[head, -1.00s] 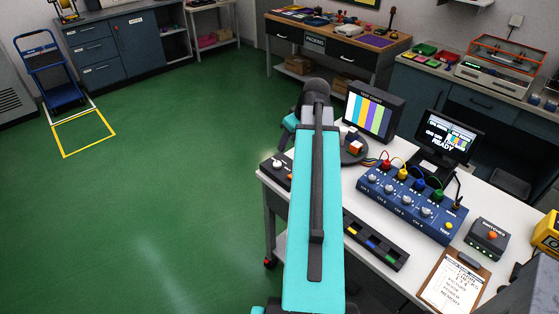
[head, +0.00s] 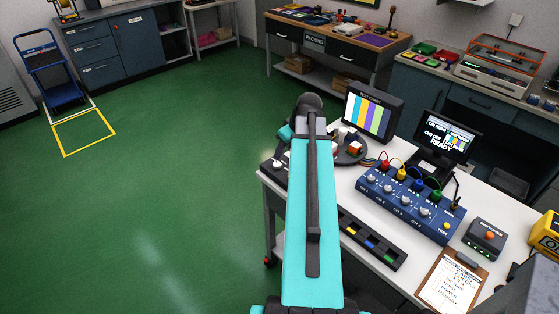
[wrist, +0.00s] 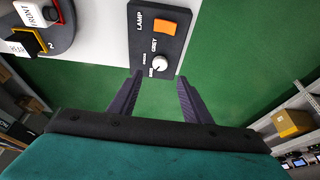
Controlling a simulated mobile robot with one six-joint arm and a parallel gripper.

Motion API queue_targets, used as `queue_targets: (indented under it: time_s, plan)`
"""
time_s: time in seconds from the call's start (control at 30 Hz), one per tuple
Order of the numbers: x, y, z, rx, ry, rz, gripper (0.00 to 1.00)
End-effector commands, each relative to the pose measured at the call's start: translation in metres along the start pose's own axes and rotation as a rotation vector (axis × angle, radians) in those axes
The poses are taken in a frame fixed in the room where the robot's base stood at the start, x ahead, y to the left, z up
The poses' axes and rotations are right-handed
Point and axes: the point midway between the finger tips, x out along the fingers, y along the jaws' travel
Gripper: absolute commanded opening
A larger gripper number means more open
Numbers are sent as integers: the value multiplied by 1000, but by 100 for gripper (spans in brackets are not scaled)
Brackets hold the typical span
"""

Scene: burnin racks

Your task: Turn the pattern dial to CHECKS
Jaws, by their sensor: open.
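A dark control box (wrist: 160,35) shows in the wrist view, with an orange button marked LAMP (wrist: 165,27) and a white round dial (wrist: 159,63). GREY is printed near the dial; other small lettering is unreadable, and I cannot read CHECKS. In the head view the box (head: 272,170) sits at the left end of the white bench, partly behind my arm. My gripper (wrist: 160,77) is open and empty, its dark fingertips just short of the dial and on either side of it. A monitor (head: 373,114) shows vertical colour bars.
A dark round stand (wrist: 50,25) with labelled blocks is left of the box in the wrist view. The bench also holds a blue channel panel (head: 410,203), a screen reading READY (head: 447,137), and a clipboard (head: 452,283). Green floor (head: 150,200) is clear to the left.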

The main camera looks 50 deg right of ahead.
Motion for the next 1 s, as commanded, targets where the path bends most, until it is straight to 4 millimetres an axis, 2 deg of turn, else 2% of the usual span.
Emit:
queue_targets:
  time_s: [0.8,1.0]
  plan:
    - [72,0,-1,0,-1,-2,44]
    - [84,0,0,0,-1,-1,44]
